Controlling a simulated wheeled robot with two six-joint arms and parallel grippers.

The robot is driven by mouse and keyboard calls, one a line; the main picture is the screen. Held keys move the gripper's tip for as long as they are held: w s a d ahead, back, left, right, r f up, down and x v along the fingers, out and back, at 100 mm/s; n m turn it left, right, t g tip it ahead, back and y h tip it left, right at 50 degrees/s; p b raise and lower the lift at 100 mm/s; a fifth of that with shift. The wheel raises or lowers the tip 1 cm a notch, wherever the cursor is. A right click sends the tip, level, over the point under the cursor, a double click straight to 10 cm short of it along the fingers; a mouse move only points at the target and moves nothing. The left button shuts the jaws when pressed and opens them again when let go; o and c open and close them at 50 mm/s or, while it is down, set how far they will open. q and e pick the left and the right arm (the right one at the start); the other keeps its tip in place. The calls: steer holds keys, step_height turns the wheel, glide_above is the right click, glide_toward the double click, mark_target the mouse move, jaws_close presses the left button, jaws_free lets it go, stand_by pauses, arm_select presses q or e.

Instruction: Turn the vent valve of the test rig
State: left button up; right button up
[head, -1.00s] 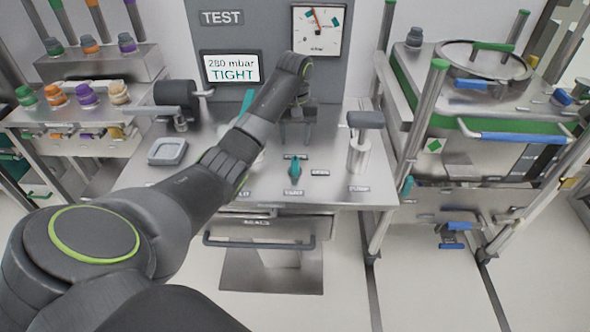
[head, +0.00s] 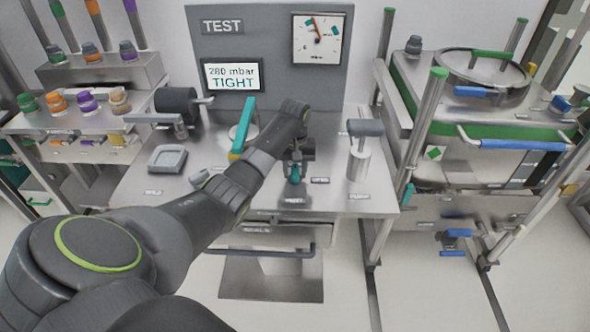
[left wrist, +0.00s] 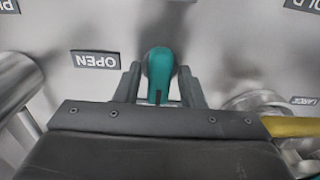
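The vent valve has a teal handle (head: 294,178) on the steel bench top, near the front edge in the head view. In the left wrist view the teal handle (left wrist: 159,78) points straight down the picture, with an OPEN label (left wrist: 96,60) to its left. My left gripper (head: 297,158) is over the valve. In the left wrist view its two fingers (left wrist: 160,88) stand one on each side of the handle, apart, with narrow gaps beside it. Part of the handle is hidden by the gripper in the head view. My right gripper is not in view.
A display (head: 232,77) reads 280 mbar TIGHT, beside a round-dial gauge (head: 321,40). A teal and yellow lever (head: 243,127) stands left of my forearm. A grey-topped pump handle (head: 364,128) stands right of the valve. A square grey tray (head: 167,159) lies at left.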

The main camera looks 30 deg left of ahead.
arm_select(q)
jaws_close()
